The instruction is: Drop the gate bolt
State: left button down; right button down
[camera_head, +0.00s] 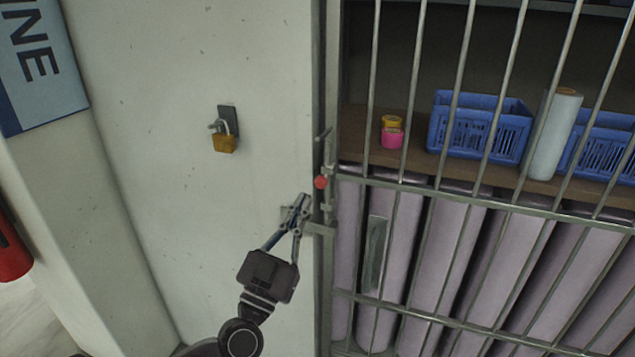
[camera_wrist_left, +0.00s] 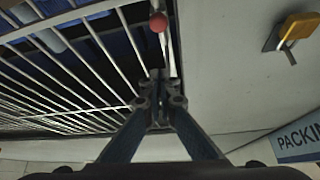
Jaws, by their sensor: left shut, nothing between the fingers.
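The gate bolt (camera_head: 327,150) is a thin metal rod with a red knob (camera_head: 320,182), standing upright at the left edge of the barred gate (camera_head: 400,180). In the left wrist view the red knob (camera_wrist_left: 158,22) shows beyond the fingertips, near the top edge. My left gripper (camera_head: 299,204) is shut and empty. Its tips are just below and left of the red knob in the head view, apart from it in both views. Its fingers (camera_wrist_left: 159,82) also show shut in the left wrist view. My right gripper is out of view.
A brass padlock (camera_head: 225,143) hangs on a wall plate left of the gate. The wall between padlock and gate is bare.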

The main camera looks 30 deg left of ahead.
pick_arm(q)
notch_tip(320, 180, up, 4)
jog(key=r+p, duration=0.1)
jog(key=p, duration=0.2)
send_over(318, 184)
jog(key=s+d, duration=0.2)
jog(key=s, duration=0.1)
jog(key=f, duration=0.2)
jog(key=w+f+b, duration=0.1)
jog(key=shift+w+a+f, duration=0.1)
jog(key=shift+a+f, duration=0.1)
jog(key=shift+a, duration=0.1)
jog(key=shift+a+f, duration=0.2)
jog(key=shift+f, duration=0.3)
notch_tip(318, 184, down, 5)
jog(key=shift+d+f+b, duration=0.1)
jog(key=shift+d+b, duration=0.05)
jog(key=shift+b, duration=0.7)
